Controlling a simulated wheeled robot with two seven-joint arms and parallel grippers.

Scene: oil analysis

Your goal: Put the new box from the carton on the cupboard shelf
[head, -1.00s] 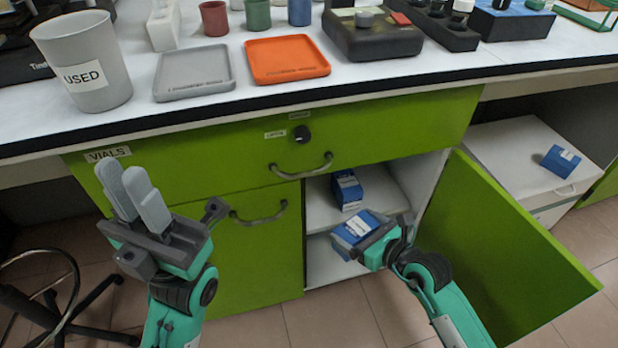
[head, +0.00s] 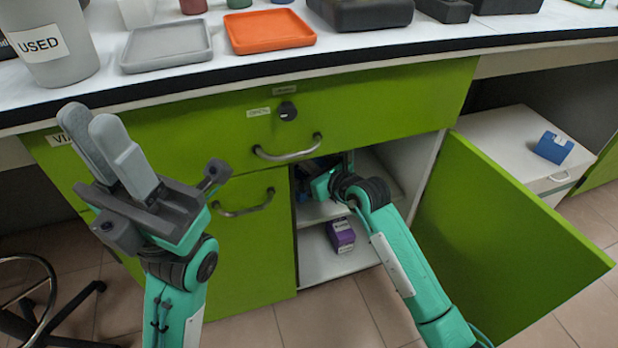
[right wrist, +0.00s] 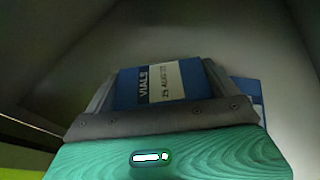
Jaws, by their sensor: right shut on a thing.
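In the head view the arm hides the held box. Another blue box (right wrist: 247,88) shows just beyond the right finger in the right wrist view. Whether the held box touches the shelf cannot be seen. A blue carton (head: 553,147) with a white label lies on a white cabinet at the right. My left gripper (head: 92,128) is raised before the drawer front, holding nothing visible.
The green cupboard door (head: 505,240) stands open to the right of my right arm. A purple box (head: 340,235) sits on the lower shelf. The worktop (head: 380,60) above holds an orange tray (head: 268,30), a grey tray (head: 167,47) and a grey "USED" bin (head: 55,45).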

